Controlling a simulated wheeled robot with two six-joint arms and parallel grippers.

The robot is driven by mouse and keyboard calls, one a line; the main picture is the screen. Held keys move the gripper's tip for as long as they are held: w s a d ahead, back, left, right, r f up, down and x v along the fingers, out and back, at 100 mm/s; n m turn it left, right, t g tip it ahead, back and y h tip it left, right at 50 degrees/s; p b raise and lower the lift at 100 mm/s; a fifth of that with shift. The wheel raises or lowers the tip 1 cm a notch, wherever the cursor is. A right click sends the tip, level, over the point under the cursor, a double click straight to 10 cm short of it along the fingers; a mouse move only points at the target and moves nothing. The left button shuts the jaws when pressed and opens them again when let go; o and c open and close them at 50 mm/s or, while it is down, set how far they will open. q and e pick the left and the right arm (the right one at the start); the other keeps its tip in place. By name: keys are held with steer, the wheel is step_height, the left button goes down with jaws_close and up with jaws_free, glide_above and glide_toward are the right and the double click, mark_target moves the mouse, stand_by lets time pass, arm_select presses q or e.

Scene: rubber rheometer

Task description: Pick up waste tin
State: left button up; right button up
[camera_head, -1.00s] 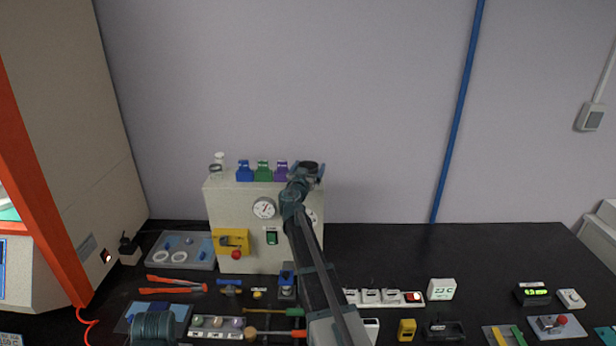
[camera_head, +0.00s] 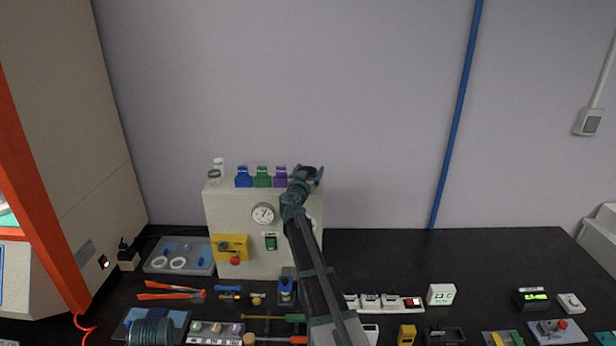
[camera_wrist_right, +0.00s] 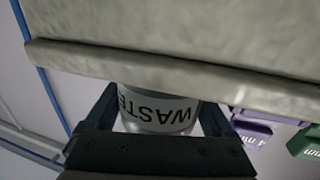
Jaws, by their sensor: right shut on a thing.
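The waste tin (camera_wrist_right: 158,112) is a metal can with a white label reading WASTE, upside down in the right wrist view. In the head view the tin (camera_head: 309,171) shows as a dark round top at the right end of the top of the beige cabinet. My right gripper (camera_head: 306,178) is shut on the tin, with one finger on each side of it in the right wrist view (camera_wrist_right: 158,115). The gripper hides much of the tin in the head view, and I cannot tell whether it still touches the cabinet top. My left gripper is not in view.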

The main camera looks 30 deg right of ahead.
steer(key=shift+r+p, duration=0.45)
step_height(320, 180, up, 3)
steer(key=p, duration=0.3)
steer(key=w+a+r+p+v, duration=0.1)
steer(key=v, duration=1.5)
steer(key=shift+w+a, duration=0.25)
step_height(320, 180, down, 9)
steer(key=b, duration=0.8)
steer(key=shift+r+b, duration=0.2)
steer(key=shift+b, duration=0.2)
